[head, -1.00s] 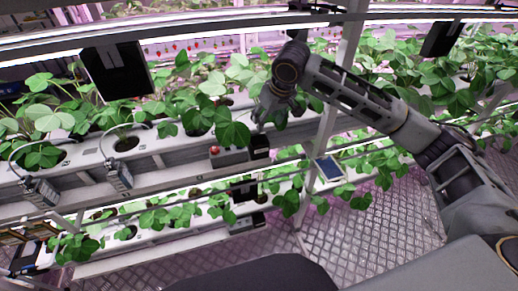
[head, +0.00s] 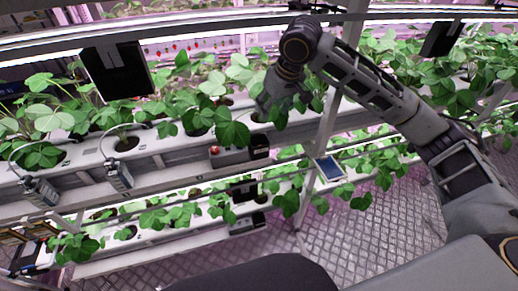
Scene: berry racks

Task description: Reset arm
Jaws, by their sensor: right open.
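My right arm comes in from the right side of the head view and reaches toward the berry rack. My right gripper (head: 278,106) is at the arm's end, open, among the leaves of the upper row. I see nothing held in it, though leaves lie close around its fingers. Below it is a grey box with a red button (head: 228,158) on the rack's front. My left gripper is not in the head view.
The upper white trough (head: 85,150) holds several strawberry plants (head: 40,118). A lower trough (head: 150,232) runs beneath it. A rack post (head: 325,135) stands beside my right arm. A small blue panel (head: 328,168) hangs near it. The metal floor (head: 385,225) is clear at the right.

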